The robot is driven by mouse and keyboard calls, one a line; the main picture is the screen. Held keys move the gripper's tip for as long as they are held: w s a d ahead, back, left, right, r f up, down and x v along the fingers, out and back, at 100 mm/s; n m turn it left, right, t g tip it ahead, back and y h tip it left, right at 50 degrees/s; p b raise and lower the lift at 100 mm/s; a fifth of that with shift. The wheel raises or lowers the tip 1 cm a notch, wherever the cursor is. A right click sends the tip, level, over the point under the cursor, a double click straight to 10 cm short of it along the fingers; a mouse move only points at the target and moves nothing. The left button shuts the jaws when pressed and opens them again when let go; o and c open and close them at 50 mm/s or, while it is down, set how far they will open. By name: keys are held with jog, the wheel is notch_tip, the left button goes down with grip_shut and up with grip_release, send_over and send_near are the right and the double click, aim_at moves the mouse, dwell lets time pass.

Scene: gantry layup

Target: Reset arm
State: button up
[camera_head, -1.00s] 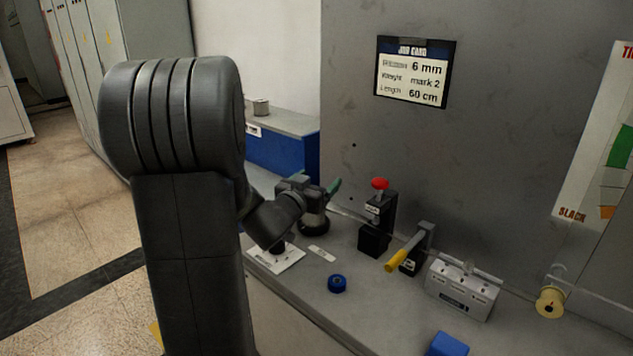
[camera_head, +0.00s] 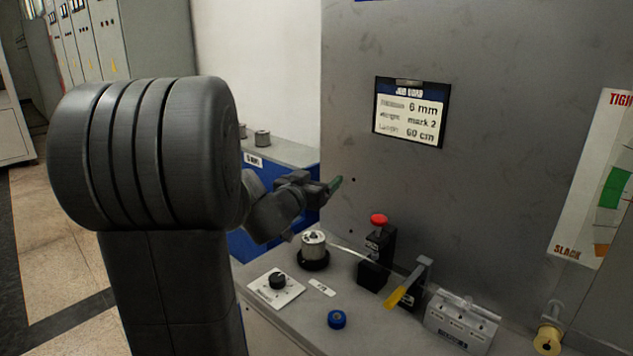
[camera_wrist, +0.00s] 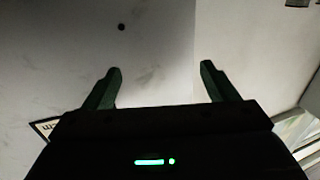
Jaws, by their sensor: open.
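My gripper (camera_head: 334,186) is raised above the bench in the head view, its green fingers pointing toward the grey wall panel. In the wrist view my gripper (camera_wrist: 160,82) shows two green fingers spread apart with nothing between them. Beyond them is a pale wall with a dark spot. Below the gripper in the head view, a metal spool (camera_head: 313,243) stands upright on a black base, with a pale strip running from it toward a black block with a red button (camera_head: 378,220). The gripper is apart from all of these.
A job card (camera_head: 410,112) hangs on the panel. More spools (camera_head: 262,137) stand on a blue cabinet.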

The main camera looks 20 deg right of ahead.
aim_at(316, 233)
jog(key=shift+f, duration=0.1)
notch_tip(316, 233, down, 10)
jog(key=b, duration=0.3)
jog(key=shift+f, duration=0.15)
jog(key=shift+r+p, duration=0.3)
jog(key=shift+r, duration=0.6)
